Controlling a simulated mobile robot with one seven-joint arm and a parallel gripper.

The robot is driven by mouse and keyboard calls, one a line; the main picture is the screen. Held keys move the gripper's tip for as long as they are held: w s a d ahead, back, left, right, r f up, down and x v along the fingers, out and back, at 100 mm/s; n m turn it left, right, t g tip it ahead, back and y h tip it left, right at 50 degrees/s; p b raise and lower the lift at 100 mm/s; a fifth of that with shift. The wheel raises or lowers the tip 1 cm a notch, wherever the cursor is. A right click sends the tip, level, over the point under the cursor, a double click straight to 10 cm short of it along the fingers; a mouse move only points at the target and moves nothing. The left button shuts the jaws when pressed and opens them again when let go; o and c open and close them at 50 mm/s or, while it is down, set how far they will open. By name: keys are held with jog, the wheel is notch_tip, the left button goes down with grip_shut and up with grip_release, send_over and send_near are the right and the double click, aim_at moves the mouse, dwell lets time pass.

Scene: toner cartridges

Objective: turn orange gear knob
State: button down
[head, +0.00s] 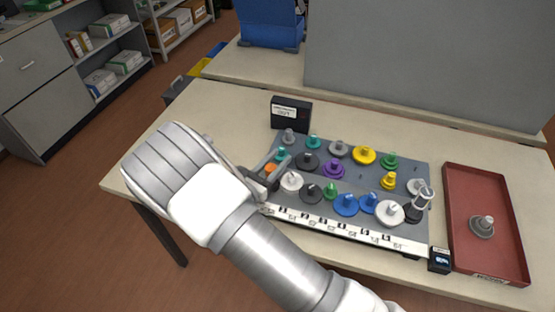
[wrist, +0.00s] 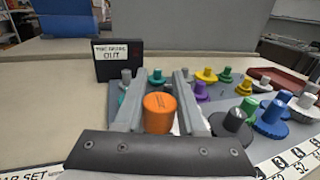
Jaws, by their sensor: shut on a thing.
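In the head view a bit of the orange knob (head: 270,168) shows beside my gripper (head: 272,172), at the left end of the grey gear board (head: 390,225). The gripper is shut on the orange knob. The fingers and the palm hide its lower part and any gear teeth.
Several coloured gears crowd the board, with a white gear (head: 291,181) right beside my gripper. A black box (head: 291,112) reading "OUT" stands behind. A red tray (head: 458,215) with a grey gear (head: 482,226) is at right. The table is clear at back left.

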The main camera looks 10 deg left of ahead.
jog(key=shift+n+y, duration=0.3)
jog(key=shift+y, duration=0.2)
jog(key=n+y, duration=0.2)
jog(key=y, duration=0.1)
jog(key=a+n+t+y+p, duration=0.1)
jog(key=n+y, duration=0.1)
jog(key=y, duration=0.1)
jog(key=shift+a+n+g+y+p, duration=0.15)
jog(key=shift+a+n+y+p, duration=0.1)
jog(key=shift+n+y, duration=0.7)
jog(key=shift+a+n+g+y+p, duration=0.25)
jog(key=shift+n+y, duration=0.25)
jog(key=shift+y, duration=0.8)
jog(key=shift+a+n+g+y+p, duration=0.1)
jog(key=shift+n+y+p, duration=0.2)
jog(key=shift+n+y, duration=0.65)
jog(key=shift+y, duration=0.4)
jog(key=c, duration=0.5)
grip_release()
jog(key=shift+a, duration=0.1)
jog(key=shift+s, duration=0.2)
